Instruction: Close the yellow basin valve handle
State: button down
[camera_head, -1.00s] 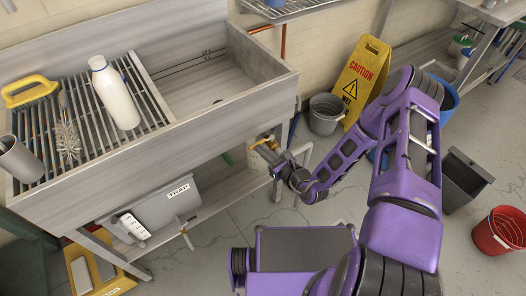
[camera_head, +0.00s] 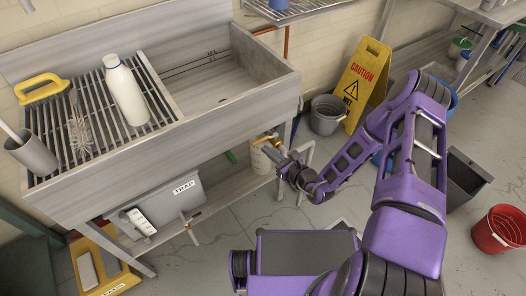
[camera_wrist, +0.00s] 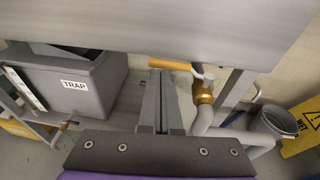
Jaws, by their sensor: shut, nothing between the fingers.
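The yellow valve handle (camera_wrist: 170,64) shows in the wrist view as a short bar under the sink's front edge. It joins a brass valve body (camera_wrist: 203,92) on a pale pipe. My gripper (camera_wrist: 158,74) is shut and empty. Its fingertips are just below and beside the handle's left part; I cannot tell whether they touch. In the head view the handle (camera_head: 266,138) is small below the basin's right end, and my gripper (camera_head: 277,150) is close to it, partly hiding the valve.
The grey sink (camera_head: 215,125) overhangs the valve. A grey trap box (camera_wrist: 95,75) stands on the lower shelf to the left. A sink leg (camera_wrist: 234,88), a grey bucket (camera_head: 328,114) and a yellow caution sign (camera_head: 362,75) are to the right.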

jog(key=v, duration=1.1)
jog(key=shift+s+a+p, duration=0.25)
jog(key=shift+a+p, duration=0.05)
jog(key=shift+p, duration=0.05)
